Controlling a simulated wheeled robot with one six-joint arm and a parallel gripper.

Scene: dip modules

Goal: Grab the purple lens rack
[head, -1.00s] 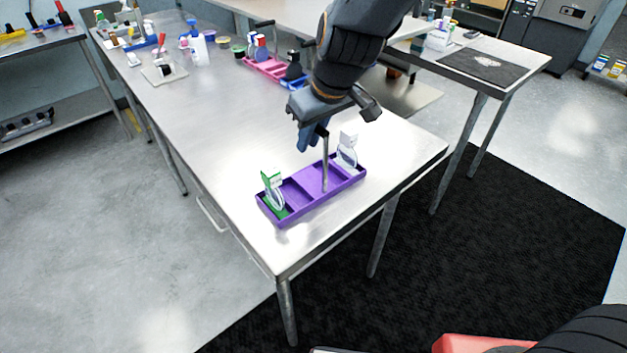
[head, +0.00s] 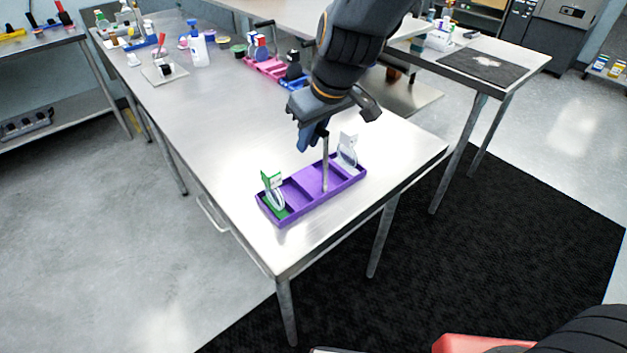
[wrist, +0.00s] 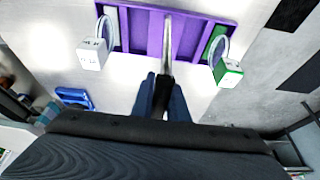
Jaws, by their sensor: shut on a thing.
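The purple lens rack (head: 310,186) is on the metal table near its front corner. It is a long shallow tray with a metal post handle rising from its middle. A green-and-white lens item (head: 272,190) stands in its left end and a white one (head: 347,152) in its right end. My gripper (head: 313,138) is above the rack, shut on the top of the post. In the wrist view the fingers (wrist: 164,98) close around the post, and the rack (wrist: 140,32) lies beyond them. The fingertips are partly hidden in the head view.
A pink rack (head: 265,66) and a blue rack (head: 293,82) with similar handles stand farther back on the metal table (head: 215,125). Bottles and small jars crowd its far end. The table is clear left of the purple rack. A side table (head: 520,52) is at the right.

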